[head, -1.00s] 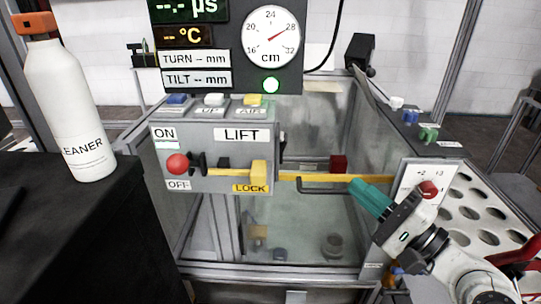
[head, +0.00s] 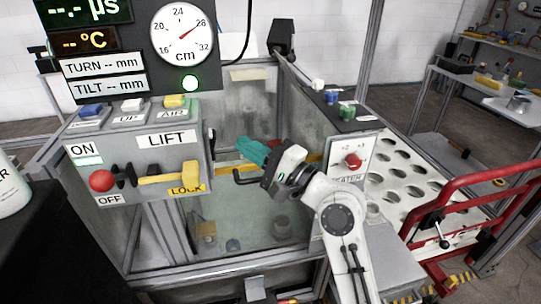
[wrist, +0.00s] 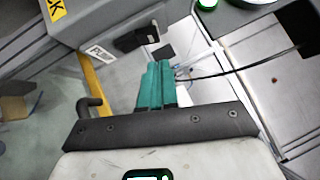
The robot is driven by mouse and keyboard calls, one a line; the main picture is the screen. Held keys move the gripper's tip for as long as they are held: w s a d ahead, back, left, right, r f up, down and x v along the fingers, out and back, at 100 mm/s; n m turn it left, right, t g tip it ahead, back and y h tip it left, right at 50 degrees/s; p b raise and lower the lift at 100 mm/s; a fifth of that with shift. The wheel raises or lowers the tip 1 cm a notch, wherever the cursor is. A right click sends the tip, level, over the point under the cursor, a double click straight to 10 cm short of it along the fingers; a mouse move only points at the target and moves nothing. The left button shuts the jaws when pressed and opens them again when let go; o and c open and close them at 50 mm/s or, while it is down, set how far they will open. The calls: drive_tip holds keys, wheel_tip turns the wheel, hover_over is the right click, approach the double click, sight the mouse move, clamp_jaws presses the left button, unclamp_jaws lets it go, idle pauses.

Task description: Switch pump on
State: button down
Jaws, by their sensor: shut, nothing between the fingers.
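No pump switch can be made out for sure in the head view. In the wrist view a black switch-like part (wrist: 137,38) sits on the grey box's side beside a small white label (wrist: 98,52), whose text I cannot read surely. My gripper (head: 241,146) has teal fingers and is shut and empty, over the tank just right of the grey LIFT box (head: 150,160). In the wrist view the closed fingertips (wrist: 155,66) appear just below the black part; I cannot tell whether they touch it.
The LIFT box carries a red ball knob (head: 102,181) between ON and OFF labels, and a yellow LOCK handle (head: 170,178). A yellow bar (wrist: 95,88) and a dark bent handle (wrist: 86,108) are close to my gripper. The HEATER panel (head: 350,161) is to the right.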

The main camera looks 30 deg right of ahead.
drive_tip(key=shift+w+a+r+p, duration=0.1)
drive_tip(key=shift+w+a+r, duration=0.05)
drive_tip(key=shift+a, duration=0.4)
drive_tip(key=shift+w+a+r+p, duration=0.1)
drive_tip(key=shift+a+r+p, duration=0.1)
drive_tip(key=shift+a, duration=0.3)
drive_tip(key=shift+w+a+r+p, duration=0.1)
drive_tip(key=shift+w+a+r, duration=0.05)
drive_tip(key=shift+a, duration=0.4)
drive_tip(key=shift+r, duration=0.1)
drive_tip(key=p, duration=0.1)
drive_tip(key=n+g+p, duration=0.1)
drive_tip(key=shift+w+a+r+p, duration=0.15)
drive_tip(key=shift+a+p, duration=0.2)
drive_tip(key=shift+a, duration=0.05)
